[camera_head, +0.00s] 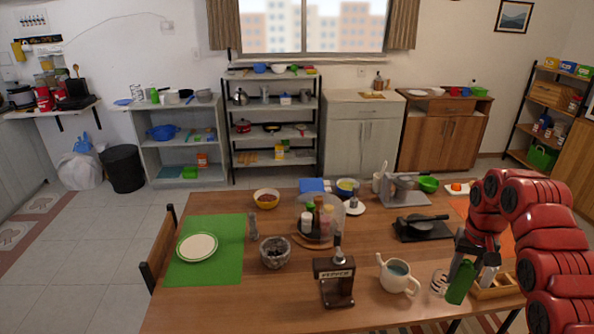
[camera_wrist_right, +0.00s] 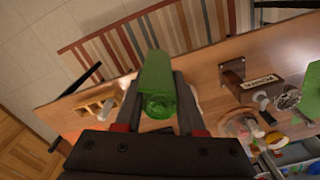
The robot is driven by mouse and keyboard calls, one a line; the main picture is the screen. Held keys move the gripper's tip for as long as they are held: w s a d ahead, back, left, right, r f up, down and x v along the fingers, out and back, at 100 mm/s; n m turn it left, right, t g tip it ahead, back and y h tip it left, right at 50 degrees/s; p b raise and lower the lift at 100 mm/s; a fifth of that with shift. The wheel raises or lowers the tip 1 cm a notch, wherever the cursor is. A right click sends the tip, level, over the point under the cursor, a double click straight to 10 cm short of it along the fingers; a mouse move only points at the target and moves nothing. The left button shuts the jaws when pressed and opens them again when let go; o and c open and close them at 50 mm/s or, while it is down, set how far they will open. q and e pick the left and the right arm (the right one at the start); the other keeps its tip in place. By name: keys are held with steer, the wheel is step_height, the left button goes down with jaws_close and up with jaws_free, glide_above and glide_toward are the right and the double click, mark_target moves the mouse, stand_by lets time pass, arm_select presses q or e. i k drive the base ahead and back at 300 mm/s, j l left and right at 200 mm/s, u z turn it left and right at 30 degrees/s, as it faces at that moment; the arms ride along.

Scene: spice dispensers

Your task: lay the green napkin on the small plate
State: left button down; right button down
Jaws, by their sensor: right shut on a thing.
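My right gripper (camera_head: 470,262) is at the right front of the table. It is shut on a green napkin (camera_head: 461,283), which looks rolled and hangs tilted between the fingers. The wrist view shows the napkin (camera_wrist_right: 156,70) lengthwise between the two dark fingers, its rounded end toward the camera. My left gripper is not in view.
Between napkin and plate stand a white teapot (camera_head: 397,274), a dark wooden pepper dispenser (camera_head: 334,280), a glass bowl (camera_head: 275,251) and a tray of spice bottles (camera_head: 318,222). A wooden caddy (camera_head: 495,288) is beside the right gripper. The front left of the table is clear.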

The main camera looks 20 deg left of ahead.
mark_target(198, 246)
steer(key=i+u, duration=0.1)
steer(key=u, duration=0.4)
steer(key=i+u, duration=0.1)
steer(key=u, duration=0.4)
steer(key=i+u, duration=0.1)
steer(key=u, duration=0.4)
steer(key=i+l+u, duration=0.1)
steer(key=u, duration=0.4)
steer(key=i+l, duration=0.65)
steer(key=l, duration=0.3)
steer(key=i+l, duration=0.35)
steer(key=l+u, duration=0.05)
steer(key=l, duration=0.05)
